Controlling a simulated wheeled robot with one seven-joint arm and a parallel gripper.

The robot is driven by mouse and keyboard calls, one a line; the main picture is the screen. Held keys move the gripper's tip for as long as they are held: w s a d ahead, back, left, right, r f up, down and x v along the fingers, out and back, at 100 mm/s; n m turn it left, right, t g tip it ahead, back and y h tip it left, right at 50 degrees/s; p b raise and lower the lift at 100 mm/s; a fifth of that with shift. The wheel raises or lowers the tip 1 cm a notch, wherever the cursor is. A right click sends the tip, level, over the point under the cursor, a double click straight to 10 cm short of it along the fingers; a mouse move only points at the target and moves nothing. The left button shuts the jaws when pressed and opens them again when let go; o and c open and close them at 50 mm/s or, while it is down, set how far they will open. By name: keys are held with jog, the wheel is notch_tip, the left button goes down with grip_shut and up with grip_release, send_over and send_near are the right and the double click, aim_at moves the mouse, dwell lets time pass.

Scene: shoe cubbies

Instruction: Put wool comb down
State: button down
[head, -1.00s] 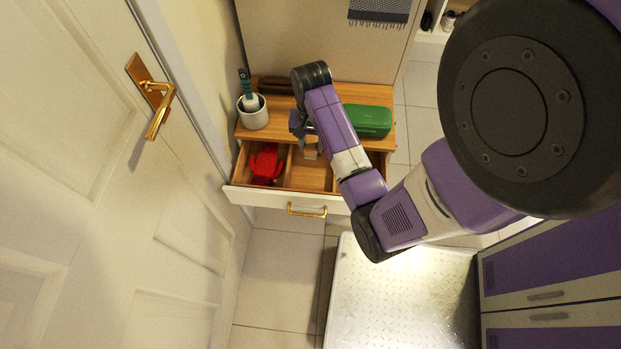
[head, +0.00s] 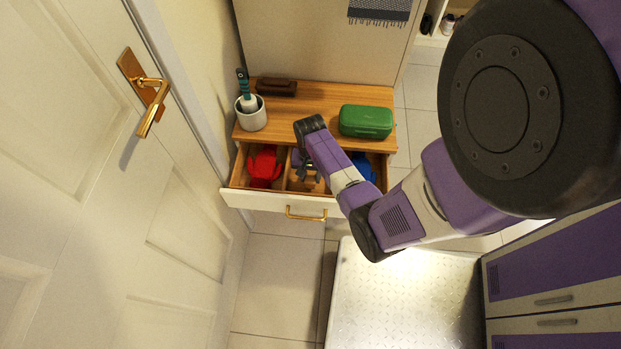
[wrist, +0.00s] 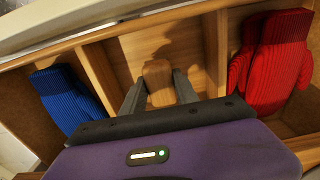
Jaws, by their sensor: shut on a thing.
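The open drawer (head: 262,200) has wooden dividers. My gripper (head: 308,170) is over its middle compartment, pointing down. In the wrist view my gripper (wrist: 160,74) is shut on a flat, light wooden piece, the wool comb (wrist: 159,90), held between the two grey fingers. The comb is over the bare middle compartment (wrist: 143,48), between two dividers. I cannot tell whether it touches the drawer floor. The comb's lower part is hidden by my gripper's body, and the arm hides most of it in the head view.
Red knitted gloves (head: 264,166) fill the left compartment and a blue knitted item (head: 364,166) the right one. On the cabinet top (head: 300,100) stand a white cup (head: 251,116) with a teal-handled brush, a dark brown brush (head: 277,87) and a green case (head: 366,121).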

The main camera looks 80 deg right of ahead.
aim_at(310, 176)
jog(key=shift+f, duration=0.55)
jog(key=shift+f, duration=0.25)
jog(key=c, duration=0.9)
grip_release()
jog(key=shift+b, duration=0.35)
notch_tip(310, 176, up, 8)
jog(key=shift+f+p, duration=0.1)
jog(key=shift+p, duration=0.65)
